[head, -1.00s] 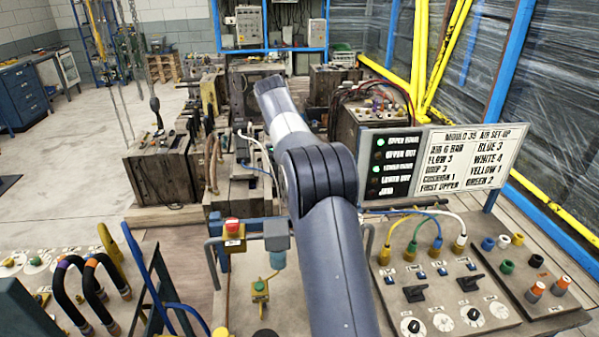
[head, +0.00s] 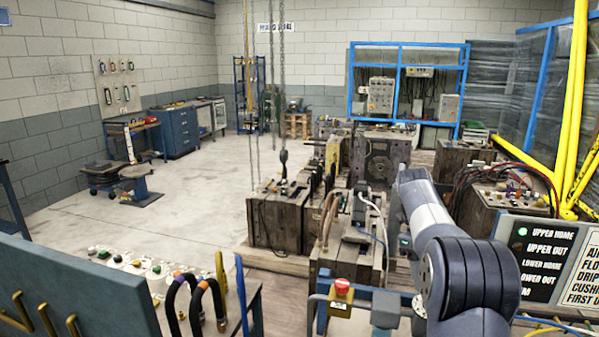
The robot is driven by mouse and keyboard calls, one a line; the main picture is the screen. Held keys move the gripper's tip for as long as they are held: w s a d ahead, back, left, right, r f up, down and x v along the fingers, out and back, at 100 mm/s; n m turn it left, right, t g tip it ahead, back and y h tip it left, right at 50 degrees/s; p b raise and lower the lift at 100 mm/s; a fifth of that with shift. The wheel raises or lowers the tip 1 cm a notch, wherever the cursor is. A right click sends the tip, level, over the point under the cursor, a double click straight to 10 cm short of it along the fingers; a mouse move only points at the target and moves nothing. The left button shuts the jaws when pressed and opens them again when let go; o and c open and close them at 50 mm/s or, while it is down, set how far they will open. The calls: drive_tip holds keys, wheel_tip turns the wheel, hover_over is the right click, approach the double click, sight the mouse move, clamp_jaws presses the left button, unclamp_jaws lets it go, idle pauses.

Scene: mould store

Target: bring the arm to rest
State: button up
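My arm (head: 470,265) shows in the head view at the lower right. It rises from the bottom edge, bends at a dark joint, and reaches forward over the bench. Its far end (head: 410,180) points away toward the moulds. My gripper cannot be made out; the arm's own links hide it or it lies out of sight.
A red stop button (head: 341,286) stands on a rail left of my arm. A lit status panel (head: 540,258) is close on the right. Moulds (head: 277,215) and a hanging chain hook (head: 283,158) are ahead. Open floor (head: 150,220) lies to the left.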

drive_tip(key=shift+x, duration=2.5)
